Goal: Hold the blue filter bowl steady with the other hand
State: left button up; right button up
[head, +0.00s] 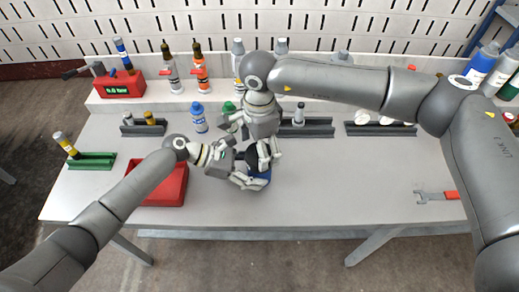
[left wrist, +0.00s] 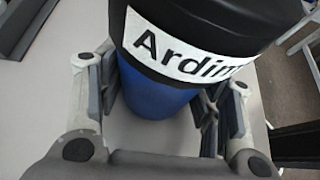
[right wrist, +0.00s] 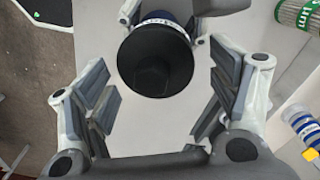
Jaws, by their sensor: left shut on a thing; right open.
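The blue filter bowl (left wrist: 158,92) stands upright on the bench with a black top (left wrist: 215,20) and a white label reading "Ardin…". In the head view only a bit of the blue bowl (head: 258,184) shows between the grippers. My left gripper (head: 250,172) is shut on the blue bowl from the side, fingers on both sides of it below the label. My right gripper (head: 254,146) is above, pointing down, open and empty. In the right wrist view the black top (right wrist: 155,62) with a dark hexagonal middle lies between and beyond its fingers, apart from them.
A red tray (head: 170,190) lies left of the bowl, partly behind my left arm. A blue bottle (head: 199,118) and a green-capped bottle (head: 229,107) stand behind. A wrench (head: 437,195) lies at the right. Holders and several bottles line the back. The bench's right middle is clear.

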jog(key=m, duration=0.3)
jog(key=shift+r+m, duration=0.1)
jog(key=shift+m, duration=1.4)
jog(key=m, duration=0.2)
jog(key=shift+m, duration=0.4)
jog(key=m, duration=0.3)
jog(key=shift+m, duration=1)
jog(key=m, duration=0.4)
